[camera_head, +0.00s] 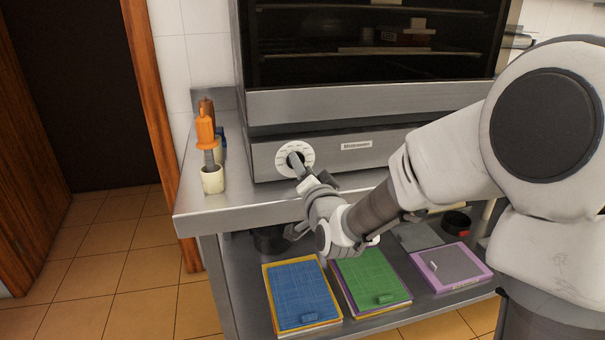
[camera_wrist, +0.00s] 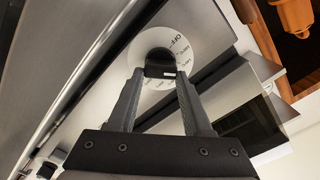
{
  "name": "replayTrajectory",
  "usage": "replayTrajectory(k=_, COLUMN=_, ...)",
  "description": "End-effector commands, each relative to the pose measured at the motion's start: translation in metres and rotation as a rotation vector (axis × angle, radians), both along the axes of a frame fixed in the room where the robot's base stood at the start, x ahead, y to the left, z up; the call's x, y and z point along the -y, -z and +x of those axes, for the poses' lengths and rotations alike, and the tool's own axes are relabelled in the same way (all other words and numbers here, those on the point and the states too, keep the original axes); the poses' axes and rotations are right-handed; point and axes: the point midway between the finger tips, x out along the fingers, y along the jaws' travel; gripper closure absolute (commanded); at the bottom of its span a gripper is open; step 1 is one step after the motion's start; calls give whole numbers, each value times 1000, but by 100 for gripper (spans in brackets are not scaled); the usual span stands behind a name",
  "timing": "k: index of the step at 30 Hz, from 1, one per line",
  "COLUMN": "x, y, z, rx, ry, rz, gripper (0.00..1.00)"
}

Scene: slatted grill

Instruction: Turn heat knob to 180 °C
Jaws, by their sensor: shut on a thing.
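The heat knob (camera_wrist: 160,64) is black and sits in the middle of a white dial with printed markings, one of which reads OFF. In the head view the white dial (camera_head: 283,150) is on the left part of the grill's steel front panel. My gripper (camera_wrist: 160,75) reaches the knob, with one finger on each side of it, and is shut on it. In the head view my gripper (camera_head: 298,163) hides part of the knob and the lower right of the dial. The number the knob points to is too small to read.
The steel grill (camera_head: 345,105) with a dark glass front stands on a steel table (camera_head: 225,205). A white cup (camera_head: 212,180) with an orange-handled tool stands left of the grill. Blue, green and purple boards (camera_head: 305,295) lie on the shelf below my arm.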

Motion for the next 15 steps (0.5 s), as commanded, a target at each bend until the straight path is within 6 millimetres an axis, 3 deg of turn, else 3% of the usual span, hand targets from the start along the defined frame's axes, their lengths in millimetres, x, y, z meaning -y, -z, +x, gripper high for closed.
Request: replayTrajectory(k=15, x=2, y=3, z=1, rx=-133, ry=0, rz=473, gripper=100)
